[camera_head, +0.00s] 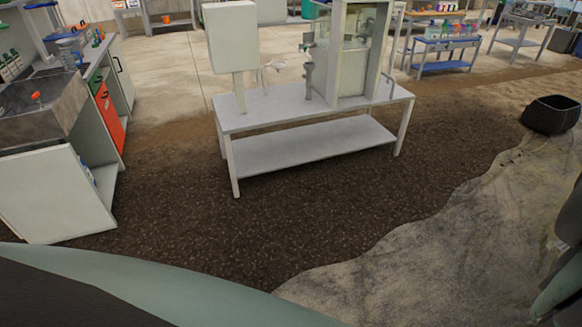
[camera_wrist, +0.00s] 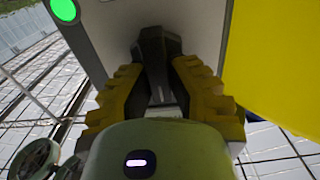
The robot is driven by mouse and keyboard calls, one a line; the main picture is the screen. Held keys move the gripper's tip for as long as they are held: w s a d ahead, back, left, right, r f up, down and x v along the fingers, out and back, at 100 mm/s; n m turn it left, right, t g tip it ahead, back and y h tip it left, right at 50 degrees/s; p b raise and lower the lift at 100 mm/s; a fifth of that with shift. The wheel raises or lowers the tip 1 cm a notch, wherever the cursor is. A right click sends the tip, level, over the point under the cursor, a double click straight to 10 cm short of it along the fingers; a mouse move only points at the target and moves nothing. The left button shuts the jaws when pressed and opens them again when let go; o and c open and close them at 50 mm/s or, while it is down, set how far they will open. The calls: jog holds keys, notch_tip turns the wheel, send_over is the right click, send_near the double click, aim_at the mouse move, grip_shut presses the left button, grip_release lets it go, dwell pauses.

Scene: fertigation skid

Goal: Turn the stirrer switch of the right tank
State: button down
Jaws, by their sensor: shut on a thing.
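In the wrist view, my gripper (camera_wrist: 158,82) has two ridged yellow fingers. They are closed on either side of a dark grey switch knob (camera_wrist: 154,44), which stands out from a pale grey panel (camera_wrist: 112,35). The fingers hide the sides of the knob, and its exact angle is hard to tell. A bright green round light (camera_wrist: 64,10) is at the upper left of the panel. Neither the tank nor my gripper can be made out in the head view.
A large yellow surface (camera_wrist: 283,65) stands close to the right of my gripper. Round green-grey handwheels (camera_wrist: 36,158) are at the lower left. In the head view, a white bench (camera_head: 310,150), a sink cabinet (camera_head: 55,195) and a black bin (camera_head: 551,117) stand around open brown floor.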

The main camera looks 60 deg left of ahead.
jog(key=c, duration=0.9)
grip_release()
jog(key=shift+d, duration=0.1)
jog(key=v, duration=0.7)
jog(key=shift+a, duration=0.25)
jog(key=shift+w+r, duration=0.1)
